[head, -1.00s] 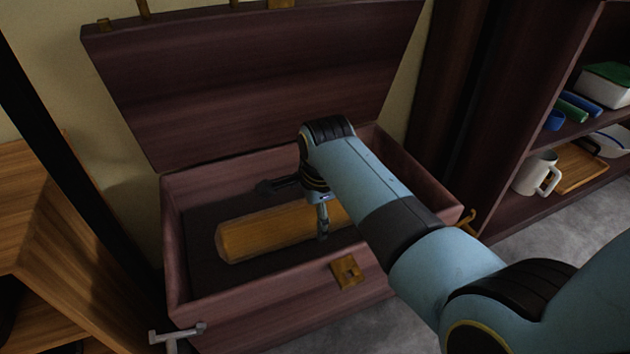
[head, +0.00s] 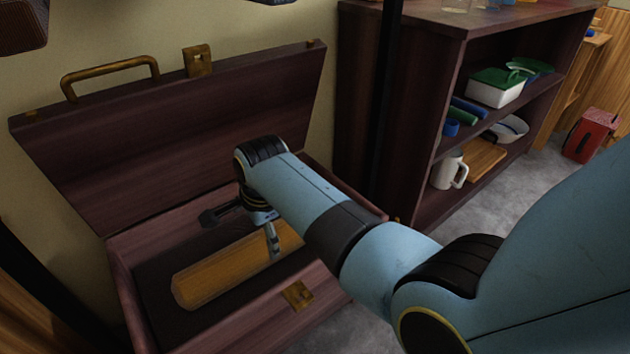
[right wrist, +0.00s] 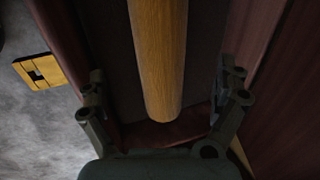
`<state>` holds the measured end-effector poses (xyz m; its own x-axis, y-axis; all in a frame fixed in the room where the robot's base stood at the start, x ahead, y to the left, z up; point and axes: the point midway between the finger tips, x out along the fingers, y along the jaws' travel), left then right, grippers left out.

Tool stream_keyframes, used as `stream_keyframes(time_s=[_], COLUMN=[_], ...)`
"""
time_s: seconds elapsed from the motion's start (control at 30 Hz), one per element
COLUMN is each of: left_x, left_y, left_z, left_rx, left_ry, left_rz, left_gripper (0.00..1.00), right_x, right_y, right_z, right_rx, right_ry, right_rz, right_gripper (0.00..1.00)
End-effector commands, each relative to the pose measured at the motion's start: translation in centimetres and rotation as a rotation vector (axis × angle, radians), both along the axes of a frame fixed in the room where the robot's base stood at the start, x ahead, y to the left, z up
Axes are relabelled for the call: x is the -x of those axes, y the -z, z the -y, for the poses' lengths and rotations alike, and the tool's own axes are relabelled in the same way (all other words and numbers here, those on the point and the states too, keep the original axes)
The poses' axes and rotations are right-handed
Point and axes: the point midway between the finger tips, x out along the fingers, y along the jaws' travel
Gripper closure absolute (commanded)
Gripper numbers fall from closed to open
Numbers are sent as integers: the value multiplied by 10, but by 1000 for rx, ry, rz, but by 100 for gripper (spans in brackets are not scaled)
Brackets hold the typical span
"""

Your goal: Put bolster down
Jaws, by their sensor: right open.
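The bolster (head: 215,272), a yellow-brown faceted roll, lies in the dark bottom of the open chest (head: 240,325). My right gripper (head: 243,228) is over the bolster with its fingers spread, one on each side. In the right wrist view the bolster (right wrist: 160,50) runs between the open fingers (right wrist: 163,78), with visible gaps on both sides. The gripper and forearm hide the bolster's right end in the head view. My left gripper is not in view.
The chest's lid (head: 180,120) stands raised at the back. A brass latch plate (head: 298,294) is on the front wall. To the right is a dark shelf (head: 420,130) with a white mug (head: 447,172) and boxes. A red box (head: 592,135) stands on the grey floor.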

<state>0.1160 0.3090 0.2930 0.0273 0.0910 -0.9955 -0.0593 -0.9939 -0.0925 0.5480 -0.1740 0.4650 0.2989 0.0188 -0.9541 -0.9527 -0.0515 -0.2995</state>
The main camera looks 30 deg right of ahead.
Motion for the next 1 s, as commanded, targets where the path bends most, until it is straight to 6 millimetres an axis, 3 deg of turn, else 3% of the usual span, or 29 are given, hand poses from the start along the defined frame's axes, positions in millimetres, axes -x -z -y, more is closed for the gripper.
stream_keyframes(time_s=[0.17,0.37,0.53,0.63,0.77,1.0], left_x=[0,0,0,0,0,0], left_y=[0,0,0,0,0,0], left_z=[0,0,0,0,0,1], left_rx=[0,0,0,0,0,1], left_ry=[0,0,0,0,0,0], left_rz=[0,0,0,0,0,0], left_gripper=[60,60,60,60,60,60], right_x=[1,15,35,57,102,198], right_y=[0,-16,-45,-50,-21,60], right_z=[2,29,55,67,79,96], right_rx=[5,94,238,332,420,458], right_ry=[-9,-179,-401,-546,-745,-1041], right_rz=[6,123,252,288,239,65], right_gripper=[0,0,0,0,0,0])
